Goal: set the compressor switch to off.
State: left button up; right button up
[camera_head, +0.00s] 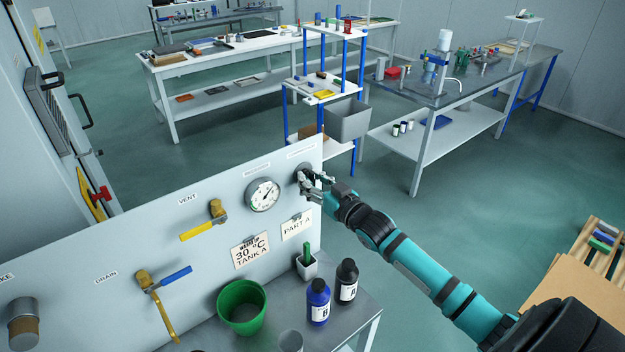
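The grey panel (140,235) stands upright across the left and middle of the picture. A dark round switch (301,172) sits at its upper right corner, under a small label too fine to read; it appears to be the compressor switch. My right gripper (306,182) is at this switch, its fingers overlapping the lower and right side of it. Whether the fingers grip the switch cannot be told, and its pointer setting is hidden. My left gripper is not in view.
Left of the switch are a dial gauge (263,195) and the yellow vent valve handle (198,231). Below stand a green bucket (242,306), a blue bottle (318,302) and a black bottle (346,281). The floor right of the panel is open.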

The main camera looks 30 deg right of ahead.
jog(key=shift+o, duration=0.2)
jog(key=shift+s+f, duration=0.1)
jog(key=shift+s, duration=0.35)
jog(key=s, duration=1.1)
jog(key=shift+d, duration=0.45)
